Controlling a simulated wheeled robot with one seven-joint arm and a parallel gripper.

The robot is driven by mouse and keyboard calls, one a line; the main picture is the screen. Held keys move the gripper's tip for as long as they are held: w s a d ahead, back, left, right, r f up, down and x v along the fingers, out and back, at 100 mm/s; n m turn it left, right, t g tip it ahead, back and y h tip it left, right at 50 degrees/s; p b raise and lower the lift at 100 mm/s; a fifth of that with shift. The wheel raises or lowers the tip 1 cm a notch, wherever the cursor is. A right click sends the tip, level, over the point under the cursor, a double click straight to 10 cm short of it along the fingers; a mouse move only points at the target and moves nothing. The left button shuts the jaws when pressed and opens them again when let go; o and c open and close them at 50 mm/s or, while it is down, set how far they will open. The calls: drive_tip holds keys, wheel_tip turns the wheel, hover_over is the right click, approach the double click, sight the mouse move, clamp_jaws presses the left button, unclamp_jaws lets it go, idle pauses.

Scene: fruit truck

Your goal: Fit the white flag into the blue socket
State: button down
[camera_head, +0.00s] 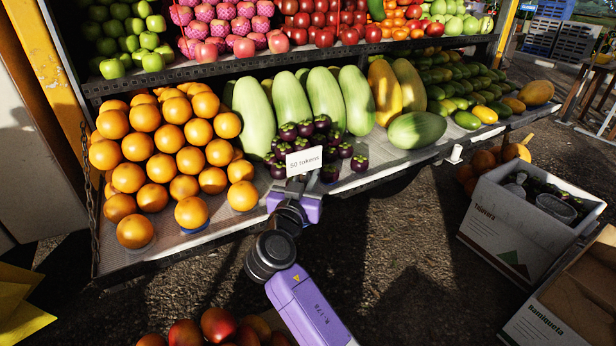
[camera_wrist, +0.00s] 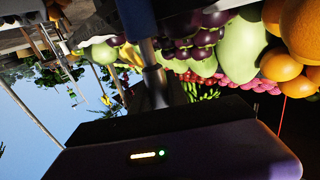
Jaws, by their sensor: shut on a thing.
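The white flag (camera_head: 304,160), a small card reading "60 tokens", stands upright just above my gripper (camera_head: 299,184) in the head view. My gripper is shut on its lower part, in front of the mangosteens (camera_head: 330,140) at the stand's front edge.
Oranges (camera_head: 170,137) are piled left of my gripper, and long green melons (camera_head: 292,98) lie behind. A small white fitting (camera_head: 454,153) sits on the stand's front edge at right. A white carton (camera_head: 517,225) stands on the ground at right. Open ground lies before the stand.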

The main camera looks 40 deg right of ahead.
drive_tip(key=shift+f+b, duration=0.3)
drive_tip(key=c, duration=1.2)
unclamp_jaws()
drive_tip(key=shift+c, duration=0.2)
drive_tip(key=shift+a, duration=0.15)
drive_tip(key=v, duration=0.7)
drive_tip(key=shift+s+a+p, duration=0.2)
drive_tip(key=shift+a+p, duration=0.05)
drive_tip(key=shift+p, duration=0.05)
drive_tip(key=shift+r, duration=0.1)
